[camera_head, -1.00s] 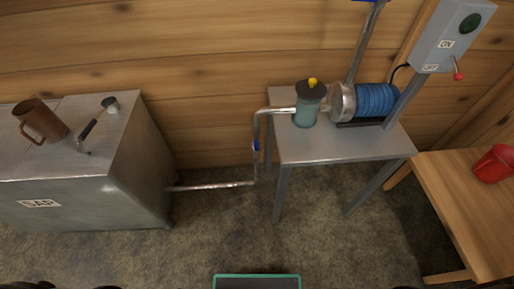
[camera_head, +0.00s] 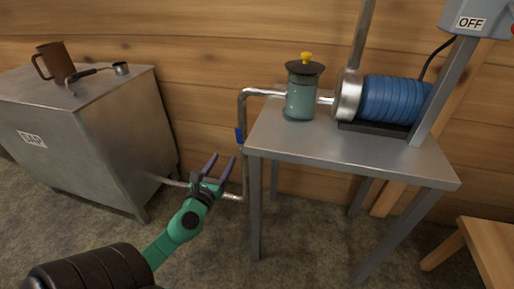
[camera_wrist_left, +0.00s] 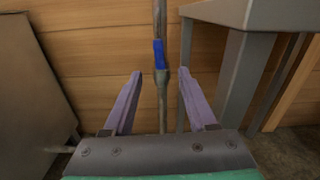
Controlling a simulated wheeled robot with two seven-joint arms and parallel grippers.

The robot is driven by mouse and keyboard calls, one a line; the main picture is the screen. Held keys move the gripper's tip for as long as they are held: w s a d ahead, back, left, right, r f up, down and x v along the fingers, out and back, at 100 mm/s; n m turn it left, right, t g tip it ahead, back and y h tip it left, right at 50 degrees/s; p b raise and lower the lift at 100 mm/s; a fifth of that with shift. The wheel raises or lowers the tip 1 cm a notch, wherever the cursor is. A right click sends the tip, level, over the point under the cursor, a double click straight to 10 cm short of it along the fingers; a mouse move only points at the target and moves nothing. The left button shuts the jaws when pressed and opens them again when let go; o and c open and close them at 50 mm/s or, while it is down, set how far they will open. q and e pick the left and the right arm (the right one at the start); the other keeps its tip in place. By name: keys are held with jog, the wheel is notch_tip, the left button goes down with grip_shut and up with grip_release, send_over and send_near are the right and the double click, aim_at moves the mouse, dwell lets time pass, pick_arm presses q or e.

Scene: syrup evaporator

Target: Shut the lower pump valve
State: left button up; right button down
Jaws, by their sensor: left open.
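The lower pump valve has a small blue lever (camera_head: 239,134) on the vertical grey pipe (camera_head: 243,110) at the left side of the metal pump table. The lever lies along the pipe, upright. It also shows in the left wrist view (camera_wrist_left: 159,54), ahead of the fingers and near the middle. My left gripper (camera_head: 222,160) is open and empty, with purple fingers pointing toward the pipe. It appears a little below and left of the lever in the head view. In the left wrist view the pipe stands between the fingers (camera_wrist_left: 160,74), apart from both. My right gripper is not in view.
The metal table (camera_head: 330,148) carries a green filter pot (camera_head: 301,95) and a blue pump (camera_head: 393,100); its leg is close right of the gripper. A SAP tank (camera_head: 90,140) stands left. A low pipe (camera_head: 172,182) runs from the tank. A wooden bench (camera_head: 492,245) is right.

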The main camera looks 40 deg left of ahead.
pick_arm(q)
send_near(238, 134)
jog(key=x, duration=0.8)
jog(key=shift+r, duration=0.1)
jog(key=shift+w+a, duration=0.15)
jog(key=shift+w, duration=0.25)
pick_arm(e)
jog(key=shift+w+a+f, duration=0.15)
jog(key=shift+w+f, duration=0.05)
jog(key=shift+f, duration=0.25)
pick_arm(q)
grip_shut()
